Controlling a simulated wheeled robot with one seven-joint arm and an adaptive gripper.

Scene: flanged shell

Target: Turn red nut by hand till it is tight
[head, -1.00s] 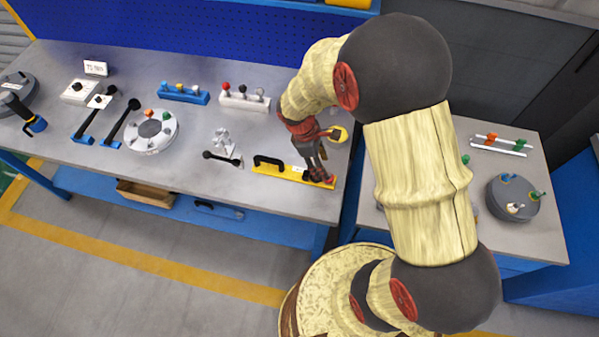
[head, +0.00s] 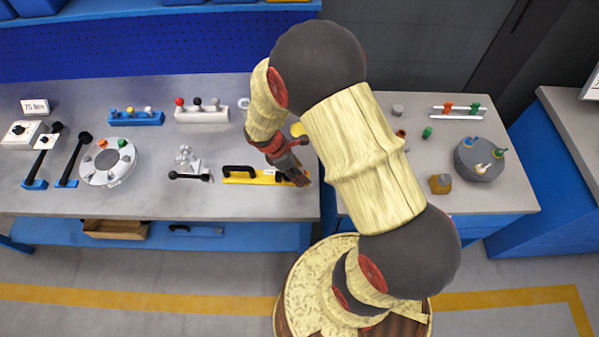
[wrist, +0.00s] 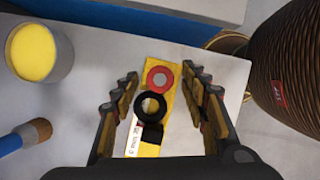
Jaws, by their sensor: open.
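A red ring with a grey centre (wrist: 160,78) sits at one end of a yellow bar (wrist: 150,150) in the wrist view; I cannot tell whether it is the red nut. A black ring (wrist: 151,105) sits beside it on the bar. My gripper (wrist: 160,88) is open and empty, its fingers on either side of the bar's end as seen from above. In the head view my gripper (head: 298,178) is at the right end of the yellow bar with a black handle (head: 240,170), hiding that end. A white flanged disc (head: 108,180) carries orange, green and dark pieces.
A white block with red, dark and grey knobs (head: 202,115) and a blue block (head: 136,119) stand behind. A yellow-filled cup (wrist: 40,55) and a blue-handled brush (wrist: 28,137) lie left in the wrist view. A side table holds a grey round part (head: 479,160).

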